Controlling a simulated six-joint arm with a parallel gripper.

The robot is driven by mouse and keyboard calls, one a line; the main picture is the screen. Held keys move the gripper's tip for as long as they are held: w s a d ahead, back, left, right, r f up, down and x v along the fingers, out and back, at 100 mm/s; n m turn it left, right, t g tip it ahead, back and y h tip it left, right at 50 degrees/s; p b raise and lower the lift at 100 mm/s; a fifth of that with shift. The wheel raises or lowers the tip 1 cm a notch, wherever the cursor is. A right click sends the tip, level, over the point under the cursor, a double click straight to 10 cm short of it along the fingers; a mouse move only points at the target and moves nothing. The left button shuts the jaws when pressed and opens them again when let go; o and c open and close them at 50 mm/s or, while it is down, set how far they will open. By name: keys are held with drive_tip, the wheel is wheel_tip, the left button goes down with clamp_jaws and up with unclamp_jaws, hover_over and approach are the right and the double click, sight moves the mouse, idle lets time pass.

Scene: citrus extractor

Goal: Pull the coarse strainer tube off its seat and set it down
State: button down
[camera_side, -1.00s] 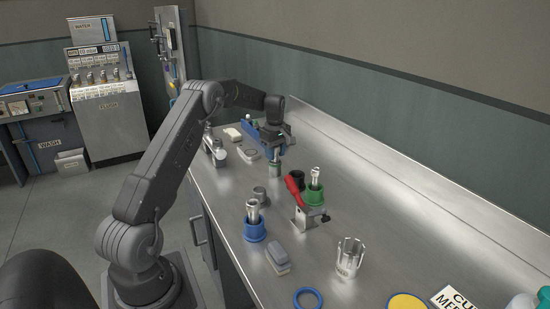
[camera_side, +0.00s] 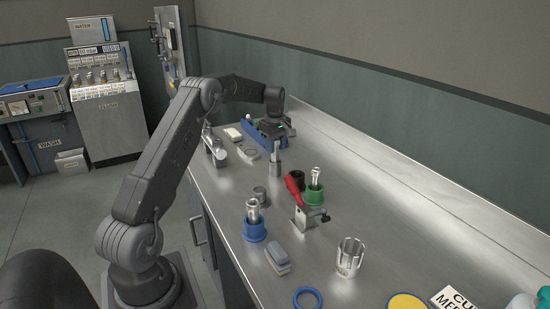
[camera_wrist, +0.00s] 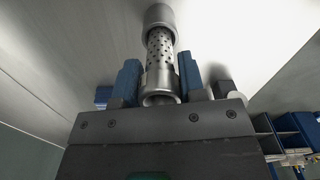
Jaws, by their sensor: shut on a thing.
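The coarse strainer tube (camera_wrist: 160,62) is a steel tube with round holes and a plain collar at its near end. In the wrist view its collar end sits between the two blue fingers of my gripper (camera_wrist: 160,82), which is shut on it. In the side view the tube (camera_side: 277,150) stands upright below my gripper (camera_side: 278,137). Its steel seat (camera_side: 275,169) is directly under it, and the seat's rim (camera_wrist: 159,20) surrounds or meets the tube's far end in the wrist view. I cannot tell how much of the tube is inside the seat.
A blue rack (camera_side: 256,134) stands behind my gripper. Closer are a blue cup (camera_side: 254,231) and a green cup (camera_side: 314,195), each holding a tube, a red-handled clamp (camera_side: 295,190), a small steel cup (camera_side: 260,193) and a clear holder (camera_side: 350,257).

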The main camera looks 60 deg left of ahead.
drive_tip(key=shift+r, duration=0.65)
drive_tip(key=shift+r, duration=0.35)
drive_tip(key=shift+r, duration=0.75)
drive_tip(key=shift+r, duration=0.25)
drive_tip(key=shift+r, duration=2)
approach(296, 181)
wheel_tip(296, 181, up, 2)
drive_tip(key=w+a, duration=0.2)
drive_tip(key=a, duration=0.1)
wheel_tip(296, 181, down, 8)
drive_tip(key=shift+d+r, duration=0.15)
drive_tip(key=shift+r, duration=0.05)
